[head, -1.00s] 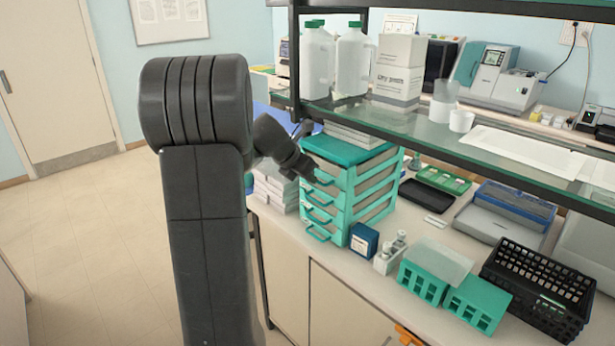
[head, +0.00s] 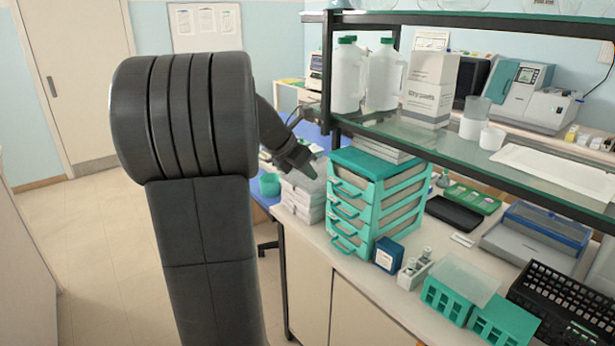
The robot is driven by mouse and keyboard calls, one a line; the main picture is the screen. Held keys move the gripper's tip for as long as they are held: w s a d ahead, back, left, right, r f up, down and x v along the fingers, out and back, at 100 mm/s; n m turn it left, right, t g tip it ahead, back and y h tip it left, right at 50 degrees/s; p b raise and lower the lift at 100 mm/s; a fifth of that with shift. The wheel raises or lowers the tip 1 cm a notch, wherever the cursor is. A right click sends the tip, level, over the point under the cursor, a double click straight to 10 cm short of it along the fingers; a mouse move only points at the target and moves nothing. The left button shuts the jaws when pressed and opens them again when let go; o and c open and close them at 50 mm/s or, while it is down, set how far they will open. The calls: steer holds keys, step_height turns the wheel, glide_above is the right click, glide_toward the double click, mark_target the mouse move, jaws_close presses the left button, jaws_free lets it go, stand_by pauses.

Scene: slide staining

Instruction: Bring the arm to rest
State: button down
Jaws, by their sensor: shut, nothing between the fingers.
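My arm fills the left of the head view as a thick dark column and shoulder. My gripper (head: 304,164) is small and dark, beyond the shoulder. It appears in front of the stacked white boxes (head: 297,199), left of the teal drawer unit (head: 375,205). Its fingers look together, with nothing seen in them. The drawers of the unit look closed, and a gap shows between my gripper and the unit. Part of my forearm is hidden behind my shoulder.
A glass shelf (head: 470,158) on a dark frame overhangs the bench, holding two white jugs and a carton (head: 429,88). Teal racks (head: 447,300) and a black basket (head: 570,310) stand at the front right. Open floor (head: 95,260) lies to the left.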

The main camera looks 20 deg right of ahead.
stand_by(0.4)
steer(key=d+r+x, duration=0.1)
steer(key=x, duration=1.2)
steer(key=shift+w+d+r, duration=0.3)
steer(key=shift+r, duration=0.15)
